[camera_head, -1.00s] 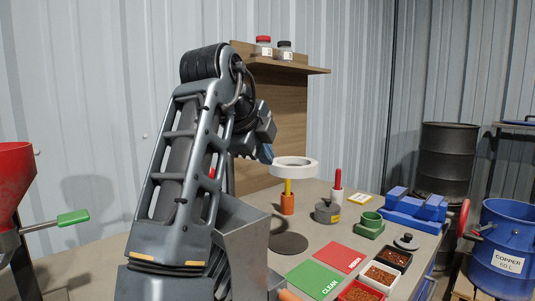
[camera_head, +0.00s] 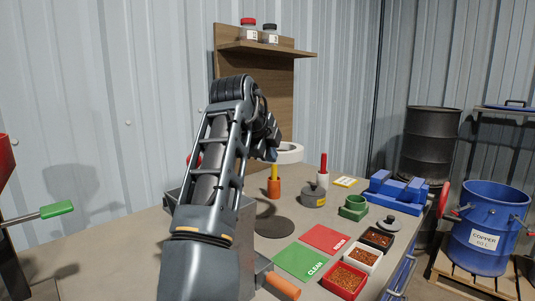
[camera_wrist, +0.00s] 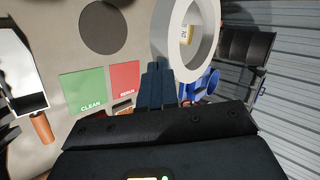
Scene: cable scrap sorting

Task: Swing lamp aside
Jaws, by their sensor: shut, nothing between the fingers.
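The lamp has a white ring-shaped head (camera_head: 290,153), partly hidden behind my arm in the head view. In the wrist view the ring (camera_wrist: 207,62) is large and close, just beyond and to the right of my fingertips. My gripper (camera_wrist: 158,72) is shut and empty, its fingers beside the ring's lower left edge; I cannot tell whether they touch it. In the head view the fingers are mostly hidden by my arm. A dark round disc (camera_head: 274,227) lies flat on the bench; it also shows in the wrist view (camera_wrist: 103,27).
The bench holds a green CLEAN mat (camera_head: 299,261), a red mat (camera_head: 325,239), small granule trays (camera_head: 343,281), a grey lidded pot (camera_head: 313,196), a green block (camera_head: 353,208) and a blue vise (camera_head: 397,192). A shelf (camera_head: 265,47) with two jars stands behind. A blue copper drum (camera_head: 487,232) is at right.

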